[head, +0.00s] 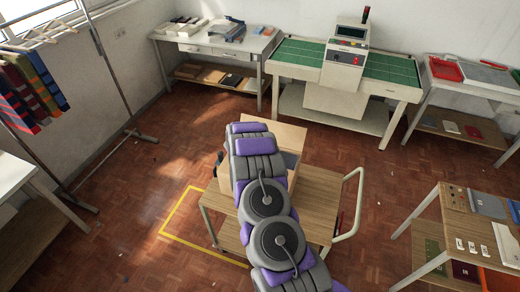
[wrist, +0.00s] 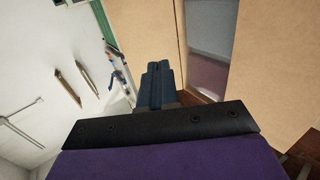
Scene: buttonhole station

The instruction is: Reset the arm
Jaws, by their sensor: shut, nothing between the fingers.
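My gripper (wrist: 158,82) shows in the wrist view with its two dark blue fingers together and nothing between them. In the head view my purple and grey arm reaches up over a wooden cart (head: 325,190). The wooden box (head: 285,135) stands on the cart, partly hidden behind the arm.
The cart has a white handle (head: 352,205) on its right. Yellow tape (head: 180,212) marks the parquet floor. A green-topped machine table (head: 390,68) and a white table (head: 215,45) stand behind. A sample table (head: 455,215) is at right, a garment rack (head: 105,60) at left.

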